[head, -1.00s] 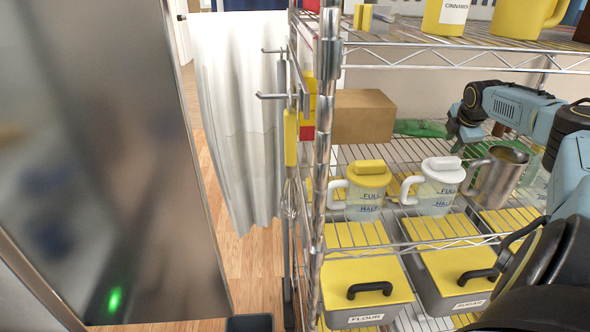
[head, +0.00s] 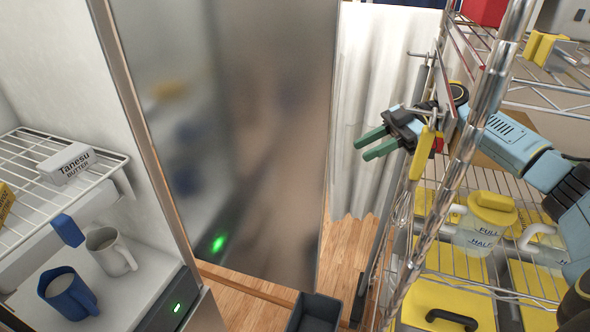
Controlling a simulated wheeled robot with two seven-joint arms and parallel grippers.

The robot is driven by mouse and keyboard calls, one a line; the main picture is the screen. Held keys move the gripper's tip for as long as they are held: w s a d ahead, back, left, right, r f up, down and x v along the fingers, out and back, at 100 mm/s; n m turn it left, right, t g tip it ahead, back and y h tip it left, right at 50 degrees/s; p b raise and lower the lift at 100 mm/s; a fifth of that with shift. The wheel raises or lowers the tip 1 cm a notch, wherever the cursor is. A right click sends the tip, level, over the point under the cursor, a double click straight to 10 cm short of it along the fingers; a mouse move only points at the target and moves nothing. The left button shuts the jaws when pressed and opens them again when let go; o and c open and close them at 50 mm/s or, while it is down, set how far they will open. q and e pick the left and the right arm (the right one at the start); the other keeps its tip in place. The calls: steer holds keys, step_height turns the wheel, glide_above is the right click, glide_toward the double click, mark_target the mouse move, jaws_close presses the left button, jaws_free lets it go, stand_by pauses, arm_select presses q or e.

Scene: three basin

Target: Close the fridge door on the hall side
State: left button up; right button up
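The fridge door (head: 265,130) is a tall, grey, reflective panel in the middle of the head view. It stands open, with the white fridge interior (head: 45,60) showing to its left. My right gripper (head: 371,145) has green fingertips set apart with nothing between them. It points left toward the door's right edge, with a visible gap in the picture, and is beside a hanging yellow-handled utensil (head: 424,150). My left gripper is not in view.
A wire rack (head: 470,125) with yellow-lidded jugs (head: 487,222) and bins stands close on the right, around my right arm. The fridge holds a butter box (head: 66,163), a white mug (head: 110,251) and a blue mug (head: 67,293). A dark bin (head: 314,312) stands on the floor.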

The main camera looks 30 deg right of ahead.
steer(key=p+x, duration=0.1)
steer(key=x, duration=0.3)
steer(key=p+x, duration=0.1)
steer(key=x, duration=0.4)
steer(key=r+p+x, duration=0.1)
steer(key=x, duration=0.4)
steer(key=shift+s+a+p, duration=0.2)
steer(key=shift+a+p, duration=0.15)
steer(key=shift+p, duration=0.05)
jaws_close()
